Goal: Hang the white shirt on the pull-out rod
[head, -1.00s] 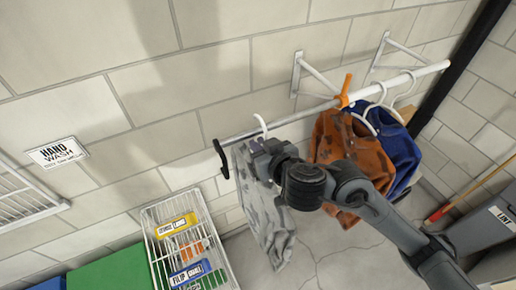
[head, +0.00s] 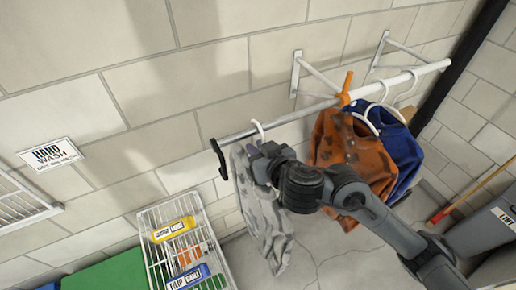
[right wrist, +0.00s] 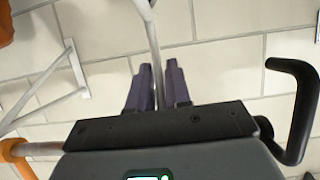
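The white shirt (head: 262,210), with grey patches, hangs on a white hanger (head: 258,128). The hanger's hook top sits at the pull-out rod (head: 232,136), close to its black curved end. My right gripper (head: 262,155) is at the top of the shirt just under the rod. In the right wrist view my right gripper's fingers (right wrist: 158,82) stand close on both sides of the white hanger's stem (right wrist: 153,45). There the gripper body hides the hook and where it meets the rod (right wrist: 42,148). My left gripper is not in view.
An orange shirt (head: 335,145) and a blue shirt (head: 398,150) hang further right on the rod, the orange one close to my right wrist. White brackets (head: 297,75) hold the rod to the block wall. A white wire basket (head: 212,245) stands lower left.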

